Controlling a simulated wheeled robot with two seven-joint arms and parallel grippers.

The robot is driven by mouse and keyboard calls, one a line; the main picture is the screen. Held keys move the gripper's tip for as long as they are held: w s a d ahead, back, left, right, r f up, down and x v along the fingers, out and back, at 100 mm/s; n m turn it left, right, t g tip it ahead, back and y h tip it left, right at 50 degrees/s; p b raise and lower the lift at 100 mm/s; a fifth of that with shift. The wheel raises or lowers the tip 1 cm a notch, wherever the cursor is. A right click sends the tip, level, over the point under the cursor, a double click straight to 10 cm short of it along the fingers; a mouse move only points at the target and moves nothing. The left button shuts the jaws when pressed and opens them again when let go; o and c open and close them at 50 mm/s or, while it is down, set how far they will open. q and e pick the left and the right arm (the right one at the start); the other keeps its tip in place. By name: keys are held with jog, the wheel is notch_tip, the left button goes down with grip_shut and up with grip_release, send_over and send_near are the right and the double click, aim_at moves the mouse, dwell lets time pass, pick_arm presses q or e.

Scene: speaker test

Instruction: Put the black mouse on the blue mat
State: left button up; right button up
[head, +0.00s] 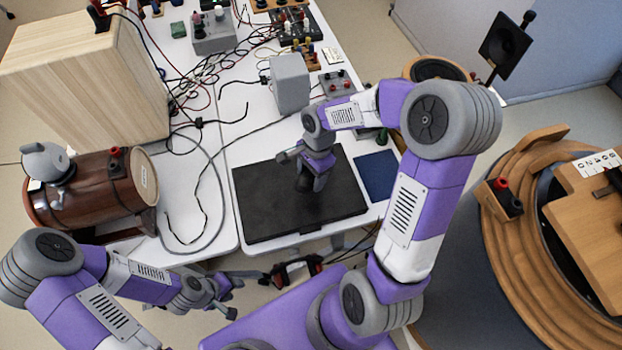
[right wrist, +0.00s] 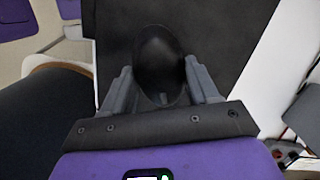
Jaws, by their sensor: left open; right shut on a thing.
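The black mouse (right wrist: 158,58) sits between the two fingers of my right gripper (right wrist: 160,82) in the right wrist view. That gripper is shut on it. In the head view my right gripper (head: 306,184) is over the black slab (head: 262,208), and the mouse is largely hidden there against the dark surface. I cannot tell whether the mouse touches the slab. The blue mat (head: 377,175) lies flat on the table, just right of the slab, with its top bare. My left gripper (head: 226,300) is open and empty, in front of the table's near edge.
A grey box (head: 290,82) stands behind the slab. Cables and small instruments (head: 212,32) crowd the back of the table. A wooden cabinet (head: 85,85) and a brown barrel-like device (head: 95,195) are at left. A large round wooden apparatus (head: 510,215) stands at right.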

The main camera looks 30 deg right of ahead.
notch_tip(320, 180, up, 5)
jog(key=shift+r+p, duration=0.1)
jog(key=shift+p, duration=0.5)
jog(key=shift+c, duration=0.9)
jog(key=shift+d, duration=0.2)
jog(key=d+f+m+b, duration=0.3)
jog(key=d+b, duration=0.1)
jog(key=d, duration=0.8)
jog(key=m+b, duration=0.1)
jog(key=b, duration=0.1)
send_over(382, 175)
jog(key=f, duration=0.2)
jog(key=f+b, duration=0.2)
jog(key=f, duration=0.1)
jog(key=shift+d+f, duration=0.3)
jog(key=shift+f, duration=0.05)
jog(key=shift+f+b, duration=0.9)
jog(key=shift+f, duration=1.45)
